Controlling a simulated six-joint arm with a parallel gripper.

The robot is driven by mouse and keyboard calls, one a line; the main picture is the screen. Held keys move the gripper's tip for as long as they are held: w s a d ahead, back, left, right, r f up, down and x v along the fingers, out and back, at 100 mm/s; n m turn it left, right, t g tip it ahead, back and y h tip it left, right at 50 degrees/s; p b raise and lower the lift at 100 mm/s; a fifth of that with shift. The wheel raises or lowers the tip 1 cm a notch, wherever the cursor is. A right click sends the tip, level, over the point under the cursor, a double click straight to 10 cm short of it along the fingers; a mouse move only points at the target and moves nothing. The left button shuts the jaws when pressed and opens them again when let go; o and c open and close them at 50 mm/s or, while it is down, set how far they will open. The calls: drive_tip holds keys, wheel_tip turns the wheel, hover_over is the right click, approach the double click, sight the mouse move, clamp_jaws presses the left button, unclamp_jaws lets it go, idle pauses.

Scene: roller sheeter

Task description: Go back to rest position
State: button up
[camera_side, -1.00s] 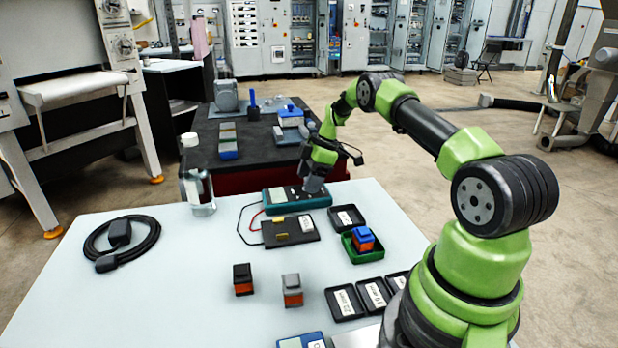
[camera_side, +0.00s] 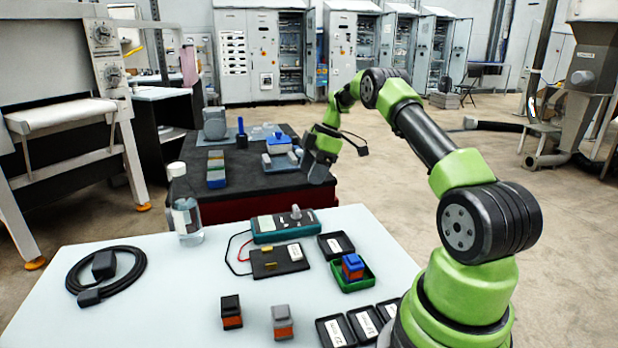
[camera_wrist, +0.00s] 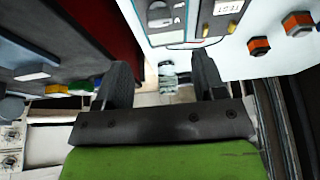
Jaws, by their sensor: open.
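My gripper (camera_side: 318,172) is open and empty in the side view. It hangs in the air above and behind the teal multimeter (camera_side: 284,227) on the white table, apart from it. In the wrist view both dark fingers of my gripper (camera_wrist: 162,78) stand apart with nothing held between them. The multimeter also shows in part at the top of the wrist view (camera_wrist: 160,20).
A blue-topped block (camera_side: 352,264) sits in a green tray (camera_side: 357,285). A black-topped block (camera_side: 231,311), a grey-topped block (camera_side: 283,321), black trays (camera_side: 335,245) and a coiled cable (camera_side: 105,264) lie on the white table (camera_side: 180,300). A dark table (camera_side: 240,185) stands behind.

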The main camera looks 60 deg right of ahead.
drive_tip(key=s+a+r+m+t+h, duration=0.1)
drive_tip(key=s+a+r+m, duration=0.15)
drive_tip(key=a+r, duration=0.65)
drive_tip(key=s+a+r+m+h, duration=0.1)
drive_tip(key=a+r+m, duration=0.3)
drive_tip(key=a+r, duration=0.55)
drive_tip(key=s+a+m+t, duration=0.1)
drive_tip(key=s+a+m, duration=0.2)
drive_tip(key=s+a, duration=0.2)
drive_tip(key=s+a+m+t, duration=0.2)
drive_tip(key=s+a, duration=0.4)
drive_tip(key=s, duration=0.5)
drive_tip(key=shift+s+f+m+y, duration=0.35)
drive_tip(key=shift+f+m+y, duration=0.05)
drive_tip(key=shift+m, duration=0.45)
drive_tip(key=shift+a, duration=0.1)
